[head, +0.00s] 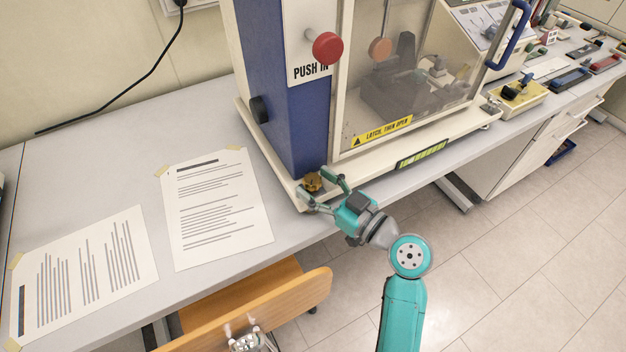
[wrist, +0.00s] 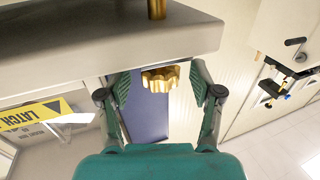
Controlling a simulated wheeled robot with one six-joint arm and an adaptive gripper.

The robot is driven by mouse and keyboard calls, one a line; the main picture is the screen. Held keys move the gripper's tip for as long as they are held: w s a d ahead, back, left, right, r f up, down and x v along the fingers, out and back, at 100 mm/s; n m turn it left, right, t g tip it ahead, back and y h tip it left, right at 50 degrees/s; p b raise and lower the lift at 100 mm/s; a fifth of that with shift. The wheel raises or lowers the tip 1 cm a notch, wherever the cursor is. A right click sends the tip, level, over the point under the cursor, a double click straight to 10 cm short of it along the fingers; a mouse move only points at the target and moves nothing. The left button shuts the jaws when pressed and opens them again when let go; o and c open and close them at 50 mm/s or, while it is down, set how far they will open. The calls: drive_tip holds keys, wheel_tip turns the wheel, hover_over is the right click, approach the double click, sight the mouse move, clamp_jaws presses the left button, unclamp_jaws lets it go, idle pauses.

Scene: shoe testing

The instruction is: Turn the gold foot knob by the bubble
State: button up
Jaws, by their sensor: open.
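The gold foot knob (head: 313,182) has a scalloped edge and sits at the front left corner of the machine's base, below the blue column. In the wrist view the gold knob (wrist: 160,79) appears between my two fingers, with a gap on each side. My gripper (head: 320,190) is open around the knob, with no clear contact in view. In the wrist view my gripper (wrist: 160,84) has a finger at either side. A yellow-green level strip (head: 422,154), likely holding the bubble, is on the base's front edge; its bubble is too small to read.
The cream base (head: 370,162) of the machine overhangs near the bench's front edge. A red push knob (head: 327,48) is above. Taped paper sheets (head: 215,208) lie on the bench at left. A wooden chair (head: 250,305) stands below the front edge. The floor at right is clear.

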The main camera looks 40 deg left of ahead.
drive_tip(key=shift+a, duration=0.7)
drive_tip(key=c, duration=1.2)
drive_tip(key=shift+o, duration=0.2)
drive_tip(key=shift+s+m+t+h, duration=0.1)
drive_tip(key=shift+m+t+h, duration=0.2)
drive_tip(key=shift+m+t, duration=1.1)
drive_tip(key=shift+m+t+h, duration=0.7)
drive_tip(key=shift+m+t, duration=0.2)
drive_tip(key=shift+t, duration=1.2)
drive_tip(key=o, duration=1.2)
drive_tip(key=shift+c, duration=0.2)
